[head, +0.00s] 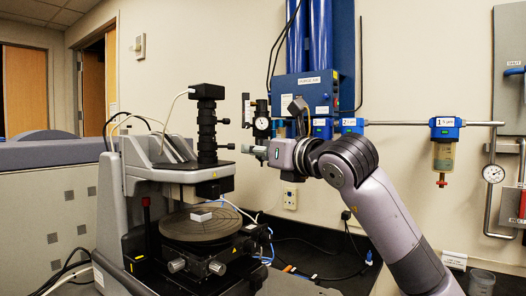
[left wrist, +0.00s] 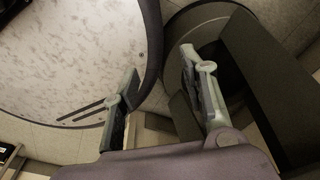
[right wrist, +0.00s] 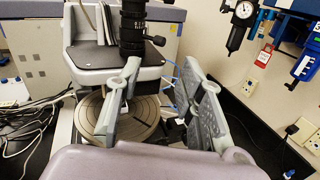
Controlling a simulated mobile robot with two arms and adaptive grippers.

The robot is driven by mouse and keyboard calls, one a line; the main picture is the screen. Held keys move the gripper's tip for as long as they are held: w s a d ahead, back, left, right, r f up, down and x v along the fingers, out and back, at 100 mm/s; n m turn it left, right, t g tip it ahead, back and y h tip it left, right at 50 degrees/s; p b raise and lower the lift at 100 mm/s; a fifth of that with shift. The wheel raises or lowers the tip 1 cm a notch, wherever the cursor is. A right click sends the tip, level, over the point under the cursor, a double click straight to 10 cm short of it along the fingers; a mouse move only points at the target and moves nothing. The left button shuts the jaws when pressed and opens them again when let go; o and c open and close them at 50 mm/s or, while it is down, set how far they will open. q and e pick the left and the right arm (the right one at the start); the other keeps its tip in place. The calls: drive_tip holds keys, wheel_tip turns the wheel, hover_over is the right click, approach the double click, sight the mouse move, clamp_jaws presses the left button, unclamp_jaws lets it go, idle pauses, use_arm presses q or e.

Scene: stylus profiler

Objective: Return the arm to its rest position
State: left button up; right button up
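My right arm (head: 385,205) reaches in from the right in the head view, bent at a high joint. Its gripper (head: 254,151) points left, at about the height of the profiler's column and to the right of it. In the right wrist view the right gripper (right wrist: 162,75) is open, its fingers apart with nothing held. The stylus profiler (head: 125,185) has a black vertical column (head: 207,130) above a round stage (head: 198,228). A small white block (head: 201,214) lies on the stage. My left gripper (left wrist: 160,85) is open and empty in the left wrist view; the head view does not show it.
A blue regulator box (head: 305,90) and a gauge (head: 262,124) are on the wall behind my right gripper. A filter bowl (head: 444,155) hangs from a pipe at the right. A grey partition (head: 45,210) stands left. Cables lie around the profiler.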

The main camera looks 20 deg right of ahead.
drive_tip(key=shift+s+d, duration=0.15)
drive_tip(key=shift+s, duration=0.2)
